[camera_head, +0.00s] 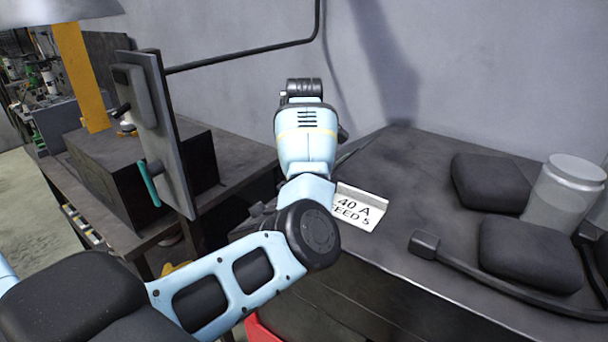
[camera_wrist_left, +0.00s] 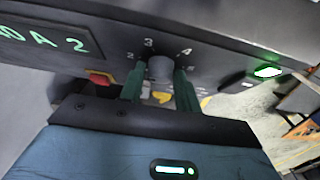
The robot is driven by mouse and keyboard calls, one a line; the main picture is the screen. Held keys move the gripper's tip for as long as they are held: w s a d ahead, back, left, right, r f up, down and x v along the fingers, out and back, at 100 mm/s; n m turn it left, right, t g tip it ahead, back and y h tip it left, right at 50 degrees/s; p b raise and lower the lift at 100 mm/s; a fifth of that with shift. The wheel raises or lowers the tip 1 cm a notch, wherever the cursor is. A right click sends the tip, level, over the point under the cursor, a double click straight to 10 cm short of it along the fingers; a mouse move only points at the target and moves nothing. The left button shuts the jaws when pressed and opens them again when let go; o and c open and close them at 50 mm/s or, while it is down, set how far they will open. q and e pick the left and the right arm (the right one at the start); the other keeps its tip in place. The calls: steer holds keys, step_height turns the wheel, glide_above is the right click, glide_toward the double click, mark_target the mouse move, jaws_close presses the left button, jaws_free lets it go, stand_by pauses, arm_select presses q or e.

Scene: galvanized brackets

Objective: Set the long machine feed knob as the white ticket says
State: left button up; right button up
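The white ticket (camera_head: 360,207) lies on the dark bench in the head view, partly covered by my left arm. Its visible text reads "40 A" and "FEED 5", the start of the second line being cut off. In the left wrist view a grey round knob (camera_wrist_left: 160,69) sits on a dark panel, with numbers including 2, 3 and 4 around it; I cannot tell where it points. My left gripper (camera_wrist_left: 160,80) has its green fingers on either side of the knob, seemingly with small gaps. My arm hides these fingers in the head view. My right gripper is not in view.
In the wrist view a display (camera_wrist_left: 45,40) ends in "0 A 2", with a red part (camera_wrist_left: 100,78) below and a lit green lamp (camera_wrist_left: 267,72) at right. In the head view, dark pads (camera_head: 530,255) and a translucent jar (camera_head: 565,190) occupy the bench's right side.

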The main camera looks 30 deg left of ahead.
arm_select(q)
steer(key=c, duration=0.5)
steer(key=shift+c, duration=0.2)
